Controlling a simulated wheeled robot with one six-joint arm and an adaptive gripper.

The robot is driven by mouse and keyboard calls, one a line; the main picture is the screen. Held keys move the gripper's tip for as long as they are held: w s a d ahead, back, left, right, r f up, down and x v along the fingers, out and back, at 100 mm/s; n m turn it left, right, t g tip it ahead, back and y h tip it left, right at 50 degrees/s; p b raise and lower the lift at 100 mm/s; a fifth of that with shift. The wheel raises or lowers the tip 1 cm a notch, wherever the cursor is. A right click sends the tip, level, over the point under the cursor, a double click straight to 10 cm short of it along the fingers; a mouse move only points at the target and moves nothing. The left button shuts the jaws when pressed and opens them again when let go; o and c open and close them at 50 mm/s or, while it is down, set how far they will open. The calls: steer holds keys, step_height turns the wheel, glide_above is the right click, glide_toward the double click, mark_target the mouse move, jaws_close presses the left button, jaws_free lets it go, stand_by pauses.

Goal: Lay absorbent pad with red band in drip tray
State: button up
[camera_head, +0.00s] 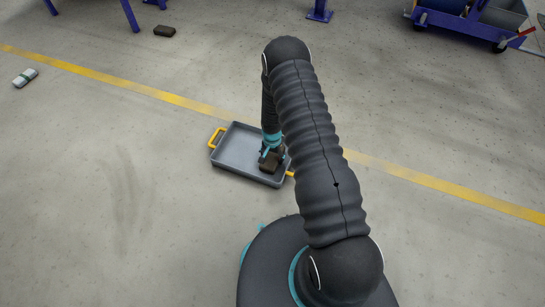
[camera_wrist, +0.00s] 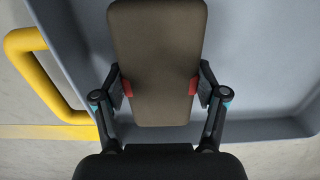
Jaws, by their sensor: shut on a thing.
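The absorbent pad (camera_wrist: 155,65) is a brown, rounded block, and red (camera_wrist: 193,86) shows at its two sides by the fingers. My gripper (camera_wrist: 158,88) is shut on it across its width. In the head view the pad (camera_head: 272,163) is at the right part of the drip tray, and my gripper (camera_head: 269,151) comes down onto it from above. The drip tray (camera_head: 233,150) is a shallow grey tray with yellow handles on the floor; its grey surface (camera_wrist: 262,55) also shows behind the pad in the wrist view. I cannot tell whether the pad touches the tray bottom.
A pale block with a green band (camera_head: 25,77) lies on the floor at far left. A dark block (camera_head: 164,31) lies near blue legs at the top. A blue cart (camera_head: 470,25) stands at top right. A yellow line (camera_head: 130,88) crosses the floor. The floor left of the tray is clear.

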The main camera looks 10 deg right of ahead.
steer(key=shift+f, duration=0.15)
steer(key=o, duration=1.2)
steer(key=shift+o, duration=0.2)
